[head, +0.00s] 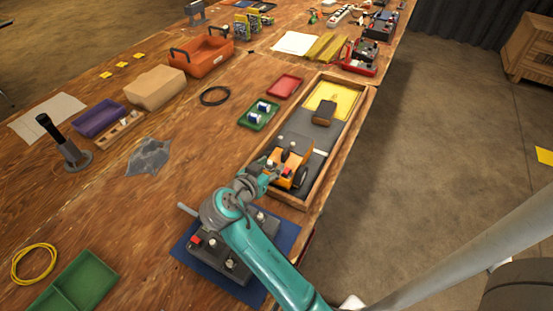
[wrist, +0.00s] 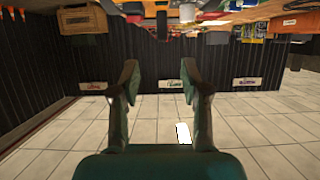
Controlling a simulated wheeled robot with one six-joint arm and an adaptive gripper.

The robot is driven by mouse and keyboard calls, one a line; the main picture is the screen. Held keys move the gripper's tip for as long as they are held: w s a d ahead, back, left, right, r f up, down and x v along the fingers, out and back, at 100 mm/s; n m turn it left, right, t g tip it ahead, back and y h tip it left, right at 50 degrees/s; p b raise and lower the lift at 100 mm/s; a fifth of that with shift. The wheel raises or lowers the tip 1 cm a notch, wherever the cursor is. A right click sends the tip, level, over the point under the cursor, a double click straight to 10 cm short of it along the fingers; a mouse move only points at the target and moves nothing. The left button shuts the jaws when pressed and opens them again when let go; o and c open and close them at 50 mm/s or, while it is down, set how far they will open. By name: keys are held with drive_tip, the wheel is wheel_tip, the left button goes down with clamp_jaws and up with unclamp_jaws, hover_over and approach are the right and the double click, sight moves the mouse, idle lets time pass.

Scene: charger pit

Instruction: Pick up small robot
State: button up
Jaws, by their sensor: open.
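The small robot (head: 293,168), orange with dark wheels, stands at the near end of a wood-framed pit (head: 345,136) in the head view. My gripper (head: 268,170) is just left of the small robot in that view, partly overlapping it. I cannot tell whether they touch. In the wrist view my gripper (wrist: 160,74) is open, its two dark fingers apart with nothing between them. The wrist view looks across the room, and I cannot pick out the small robot there.
A dark block (head: 324,112) stands in the pit near the yellow pad (head: 345,98). A green tray (head: 245,123) with white-and-blue cylinders and a red tray (head: 285,86) lie left of the pit. A blue mat (head: 187,257) with a grey device lies under my arm.

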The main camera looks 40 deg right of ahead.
sight(284, 151)
drive_tip(key=x, duration=0.4)
drive_tip(key=shift+w+d, duration=0.1)
drive_tip(key=shift+w, duration=0.15)
drive_tip(key=shift+x, duration=3.3)
drive_tip(key=shift+r, duration=0.1)
clamp_jaws()
drive_tip(key=shift+w+r, duration=0.1)
